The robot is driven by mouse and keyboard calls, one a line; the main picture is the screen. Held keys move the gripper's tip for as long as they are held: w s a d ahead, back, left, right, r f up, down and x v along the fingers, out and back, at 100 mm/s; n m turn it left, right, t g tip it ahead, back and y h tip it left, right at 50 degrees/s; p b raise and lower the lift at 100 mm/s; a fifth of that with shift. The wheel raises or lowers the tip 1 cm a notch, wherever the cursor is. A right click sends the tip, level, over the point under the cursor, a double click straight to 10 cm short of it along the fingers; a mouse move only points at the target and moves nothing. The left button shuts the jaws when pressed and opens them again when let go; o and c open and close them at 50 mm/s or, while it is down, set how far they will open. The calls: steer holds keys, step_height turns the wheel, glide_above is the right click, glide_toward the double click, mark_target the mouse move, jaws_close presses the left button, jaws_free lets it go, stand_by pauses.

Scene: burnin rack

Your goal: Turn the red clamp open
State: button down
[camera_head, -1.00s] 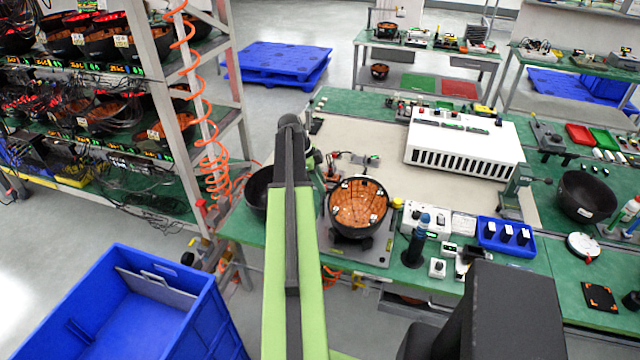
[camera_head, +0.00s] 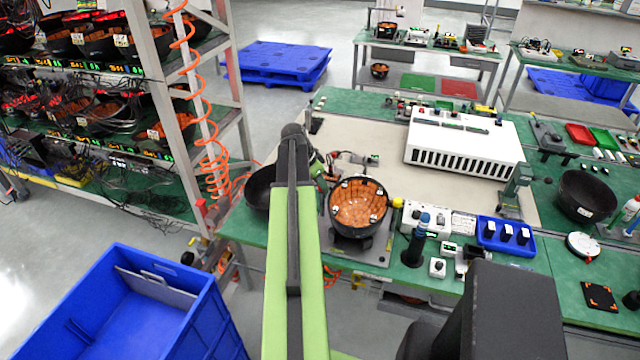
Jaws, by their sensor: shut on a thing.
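The black bowl-shaped unit (camera_head: 359,206) with a copper-coloured inside sits on a grey plate (camera_head: 372,252) at the bench's near left. My green and dark arm reaches over the bench's left edge, left of this unit. The end of my arm with my gripper (camera_head: 319,176) shows only in part, behind the arm and close to the unit's upper left side. Its fingertips are hidden. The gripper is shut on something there. I cannot make out the red clamp clearly; it is small or covered at that spot.
Another dark bowl (camera_head: 261,187) stands left of my arm. A white vented box (camera_head: 464,140) stands behind. A blue crate (camera_head: 205,310) is at lower left.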

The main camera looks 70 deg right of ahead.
steer(key=n, duration=0.2)
steer(key=n+t, duration=0.2)
steer(key=n, duration=0.1)
steer(key=shift+s+a+n+h, duration=0.15)
steer(key=shift+s+n+h, duration=0.15)
steer(key=shift+h, duration=0.1)
steer(key=shift+n+t, duration=0.9)
steer(key=shift+n, duration=1.4)
steer(key=c, duration=1.1)
jaws_free()
steer(key=shift+c, duration=0.2)
steer(key=shift+r, duration=0.1)
steer(key=p+v, duration=1.6)
steer(key=v, duration=0.1)
steer(key=shift+s+r, duration=0.15)
steer(key=shift+s, duration=0.05)
